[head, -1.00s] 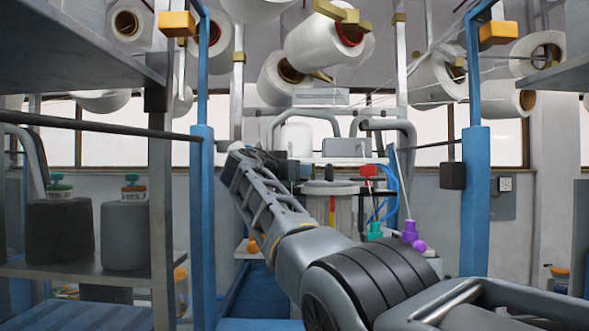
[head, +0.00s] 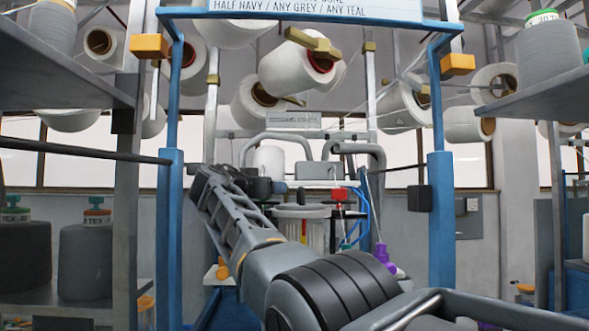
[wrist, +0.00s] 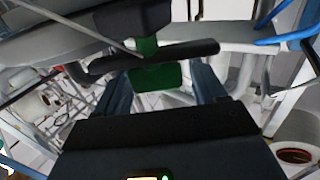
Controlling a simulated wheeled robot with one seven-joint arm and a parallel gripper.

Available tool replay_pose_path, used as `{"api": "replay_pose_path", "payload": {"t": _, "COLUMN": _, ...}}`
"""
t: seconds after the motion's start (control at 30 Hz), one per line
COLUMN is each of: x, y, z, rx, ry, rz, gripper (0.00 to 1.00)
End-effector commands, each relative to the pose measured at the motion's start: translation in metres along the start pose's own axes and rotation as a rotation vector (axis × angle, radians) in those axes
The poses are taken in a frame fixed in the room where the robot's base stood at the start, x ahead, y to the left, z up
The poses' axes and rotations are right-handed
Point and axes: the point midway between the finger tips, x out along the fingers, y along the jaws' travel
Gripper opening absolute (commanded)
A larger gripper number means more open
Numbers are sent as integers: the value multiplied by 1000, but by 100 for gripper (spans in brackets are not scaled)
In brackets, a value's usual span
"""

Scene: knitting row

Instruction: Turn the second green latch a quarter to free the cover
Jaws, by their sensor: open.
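A green latch tab (wrist: 155,77) shows in the middle of the wrist view, below a dark crossbar. Another green piece sits just above that bar, under a dark block. My gripper (wrist: 160,90) is open, with one dark blue finger at each side of the tab. I cannot tell whether either finger touches it. In the head view my gripper (head: 268,188) is dark and small at the end of my arm, in front of the machine. The latches cannot be made out there, and I cannot tell which part is the cover.
Blue posts (head: 169,235) and (head: 441,225) stand on both sides of my arm. Shelves with grey cones (head: 86,262) are at left. White yarn rolls (head: 297,70) hang above.

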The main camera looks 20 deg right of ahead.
Motion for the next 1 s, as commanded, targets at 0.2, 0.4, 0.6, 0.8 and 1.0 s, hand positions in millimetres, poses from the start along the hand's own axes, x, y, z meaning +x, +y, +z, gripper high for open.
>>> {"api": "replay_pose_path", "payload": {"t": 0.2, "x": 0, "y": 0, "z": -26, "rx": 2, "ry": 0, "rz": 0, "gripper": 70}}
{"api": "replay_pose_path", "payload": {"t": 0.4, "x": 5, "y": 16, "z": -33, "rx": 5, "ry": -1, "rz": 1, "gripper": 70}}
{"api": "replay_pose_path", "payload": {"t": 0.6, "x": 12, "y": 41, "z": -48, "rx": 6, "ry": 1, "rz": 2, "gripper": 70}}
{"api": "replay_pose_path", "payload": {"t": 0.8, "x": 22, "y": 77, "z": -71, "rx": 6, "ry": 1, "rz": 2, "gripper": 70}}
{"api": "replay_pose_path", "payload": {"t": 1.0, "x": 29, "y": 102, "z": -88, "rx": 4, "ry": -1, "rz": 1, "gripper": 70}}
